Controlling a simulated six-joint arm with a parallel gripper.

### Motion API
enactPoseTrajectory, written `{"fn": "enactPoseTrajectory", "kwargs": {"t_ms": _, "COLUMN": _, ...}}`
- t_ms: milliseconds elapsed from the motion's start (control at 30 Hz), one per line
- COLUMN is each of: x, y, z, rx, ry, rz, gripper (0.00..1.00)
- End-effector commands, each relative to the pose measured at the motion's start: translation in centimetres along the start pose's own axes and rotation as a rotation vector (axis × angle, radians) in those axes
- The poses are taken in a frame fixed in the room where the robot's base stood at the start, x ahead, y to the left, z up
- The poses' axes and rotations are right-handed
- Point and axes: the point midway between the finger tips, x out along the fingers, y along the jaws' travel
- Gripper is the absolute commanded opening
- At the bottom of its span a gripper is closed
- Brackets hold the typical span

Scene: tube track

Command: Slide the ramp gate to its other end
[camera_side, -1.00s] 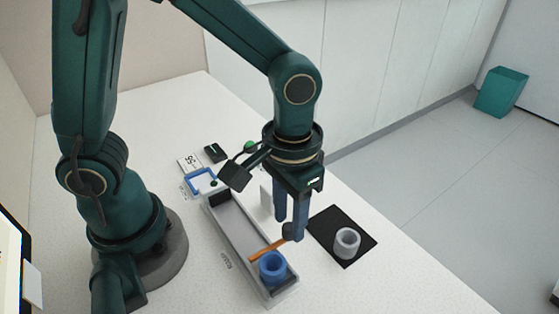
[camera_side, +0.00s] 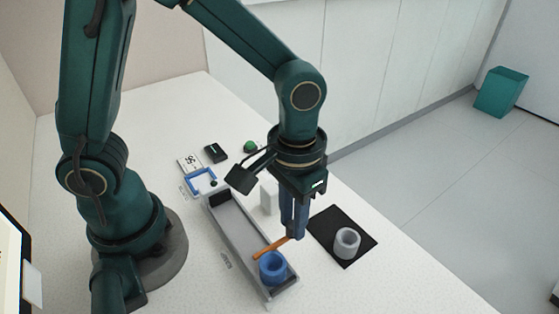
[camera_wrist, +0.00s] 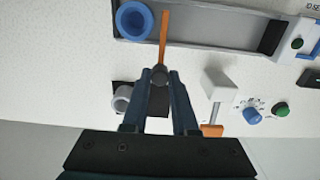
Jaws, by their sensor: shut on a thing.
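The ramp gate (camera_side: 268,248) is a thin orange bar lying across the grey ramp trough (camera_side: 232,222), beside the blue ring-shaped tube (camera_side: 272,266) at the near end. In the wrist view the gate (camera_wrist: 164,36) ends in a dark round knob (camera_wrist: 159,73) outside the trough wall. My gripper (camera_side: 292,237) is shut on this knob, with one finger on each side; its fingertips also meet there in the wrist view (camera_wrist: 160,78). In the wrist view the blue tube (camera_wrist: 134,20) stands just left of the gate. The fingers hide most of the knob in the side view.
A grey tube (camera_side: 347,242) stands on a black mat (camera_side: 327,226) right of my gripper. A white block-like part (camera_side: 268,196) stands beside the trough's middle. A blue frame (camera_side: 201,181), a dark box (camera_side: 215,152) and a green button (camera_side: 250,147) are farther back. The trough beyond the gate looks empty.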

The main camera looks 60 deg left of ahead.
Motion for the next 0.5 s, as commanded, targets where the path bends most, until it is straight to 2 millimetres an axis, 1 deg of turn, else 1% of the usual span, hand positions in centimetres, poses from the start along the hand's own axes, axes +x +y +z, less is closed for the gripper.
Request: {"fn": "enactPoseTrajectory", "kwargs": {"t_ms": 500, "x": 0.0, "y": 0.0, "z": -3.1, "rx": -0.002, "ry": 0.002, "rz": 0.001, "gripper": 0.0}}
